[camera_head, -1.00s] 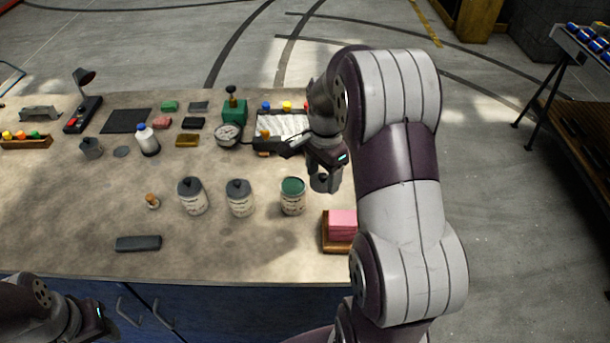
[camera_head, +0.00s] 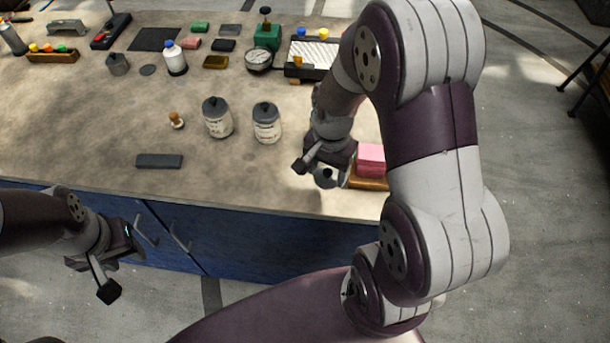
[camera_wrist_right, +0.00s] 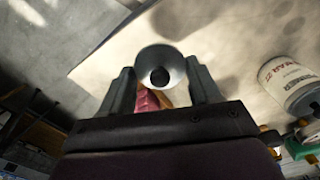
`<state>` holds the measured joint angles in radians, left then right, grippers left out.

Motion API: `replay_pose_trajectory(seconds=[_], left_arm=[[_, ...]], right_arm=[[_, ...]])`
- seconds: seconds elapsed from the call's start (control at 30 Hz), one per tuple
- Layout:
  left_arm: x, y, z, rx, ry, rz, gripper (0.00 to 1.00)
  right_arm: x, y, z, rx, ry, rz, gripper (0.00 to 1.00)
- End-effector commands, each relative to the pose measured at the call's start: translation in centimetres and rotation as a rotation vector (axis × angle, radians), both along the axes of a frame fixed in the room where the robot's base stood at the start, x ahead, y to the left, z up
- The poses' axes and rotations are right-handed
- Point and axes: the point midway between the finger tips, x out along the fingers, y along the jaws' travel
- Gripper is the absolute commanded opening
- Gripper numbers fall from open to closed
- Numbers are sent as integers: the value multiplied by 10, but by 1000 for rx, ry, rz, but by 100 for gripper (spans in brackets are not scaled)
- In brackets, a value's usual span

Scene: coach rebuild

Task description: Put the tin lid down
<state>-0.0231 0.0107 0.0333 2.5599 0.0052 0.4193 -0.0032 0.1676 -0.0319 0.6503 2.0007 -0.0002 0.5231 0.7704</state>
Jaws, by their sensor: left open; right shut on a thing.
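My right gripper (camera_head: 322,172) is shut on the tin lid, low over the front right of the bench. In the right wrist view the lid (camera_wrist_right: 158,62) is a grey round piece with a dark centre between the fingers (camera_wrist_right: 163,88). In the head view a grey round part of the lid (camera_head: 326,179) shows below the gripper. Two lidded tins (camera_head: 217,118) (camera_head: 266,123) stand upright to its left. The open green-topped tin is hidden behind my right arm in the head view. A labelled tin (camera_wrist_right: 290,82) shows in the right wrist view. My left gripper (camera_head: 115,268) is open and empty before the bench.
Pink blocks in a wooden tray (camera_head: 369,184) sit close to the right of my right gripper. A dark flat bar (camera_head: 159,161) and a small wooden-topped item (camera_head: 176,121) lie to the left. Bare bench (camera_head: 245,178) lies between the bar and my right gripper.

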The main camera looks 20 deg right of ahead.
Motion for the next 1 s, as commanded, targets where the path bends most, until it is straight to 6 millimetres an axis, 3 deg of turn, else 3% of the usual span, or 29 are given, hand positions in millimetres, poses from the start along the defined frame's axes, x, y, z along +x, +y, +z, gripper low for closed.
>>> replay_pose_trajectory(seconds=[0.1, 0.27, 0.53, 0.9, 0.93, 1.0], left_arm=[[0, 0, 6, 0, 0, 0, 43], [0, 0, 9, 0, 0, 0, 43], [0, 0, 16, 0, 0, 0, 43], [0, 0, 12, 0, 0, 0, 43], [0, 0, 13, 0, 0, 0, 43], [0, 0, 13, 0, 0, 0, 43]], right_arm=[[27, 17, -18, 0, 4, 3, 33], [48, 29, -33, 0, 1, -1, 33], [50, 31, -73, 0, 3, -4, 33], [51, 30, -79, 0, 0, -4, 33], [51, 30, -79, 0, 0, -4, 69], [51, 30, -78, 0, 0, -4, 88]])
